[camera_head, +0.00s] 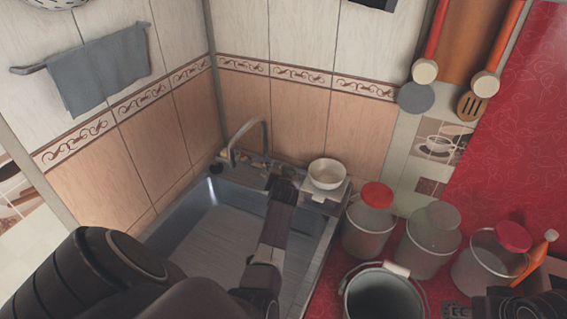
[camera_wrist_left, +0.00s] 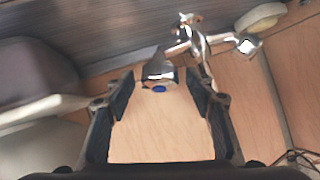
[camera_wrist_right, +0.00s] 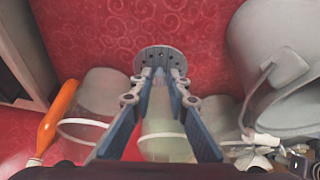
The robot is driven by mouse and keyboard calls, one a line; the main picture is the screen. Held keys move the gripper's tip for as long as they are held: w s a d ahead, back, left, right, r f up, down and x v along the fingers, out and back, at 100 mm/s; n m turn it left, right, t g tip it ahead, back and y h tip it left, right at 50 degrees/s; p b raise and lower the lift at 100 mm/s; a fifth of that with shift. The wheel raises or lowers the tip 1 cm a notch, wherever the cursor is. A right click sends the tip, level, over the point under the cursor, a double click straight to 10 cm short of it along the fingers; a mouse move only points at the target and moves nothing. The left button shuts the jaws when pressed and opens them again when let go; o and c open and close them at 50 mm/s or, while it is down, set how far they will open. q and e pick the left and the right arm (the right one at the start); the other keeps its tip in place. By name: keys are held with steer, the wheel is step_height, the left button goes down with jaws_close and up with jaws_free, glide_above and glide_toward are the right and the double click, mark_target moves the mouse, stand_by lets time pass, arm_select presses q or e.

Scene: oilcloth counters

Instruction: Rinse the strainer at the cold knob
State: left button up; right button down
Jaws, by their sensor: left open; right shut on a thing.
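The strainer (camera_wrist_right: 160,56) is a grey perforated disc. My right gripper (camera_wrist_right: 160,80) is shut on it, above the red counter. The strainer (camera_head: 456,312) also shows at the bottom right of the head view, well right of the sink (camera_head: 215,232). The cold knob (camera_wrist_left: 159,73), chrome with a blue dot, shows in the left wrist view. My left gripper (camera_wrist_left: 160,92) is open, with its fingertips on either side of the knob; I cannot tell if they touch it. The curved tap (camera_head: 245,140) stands at the sink's back; my left arm partly hides the basin.
A white bowl (camera_head: 327,173) stands right of the tap. Lidded canisters (camera_head: 370,222) and an open grey bucket (camera_head: 383,296) crowd the red counter between sink and strainer. Utensils (camera_head: 425,72) hang on the wall.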

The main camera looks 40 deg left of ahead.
arm_select(q)
steer(key=v, duration=0.6)
steer(key=shift+s+d, duration=0.2)
steer(key=shift+s, duration=0.05)
steer(key=shift+d, duration=0.1)
stand_by(0.4)
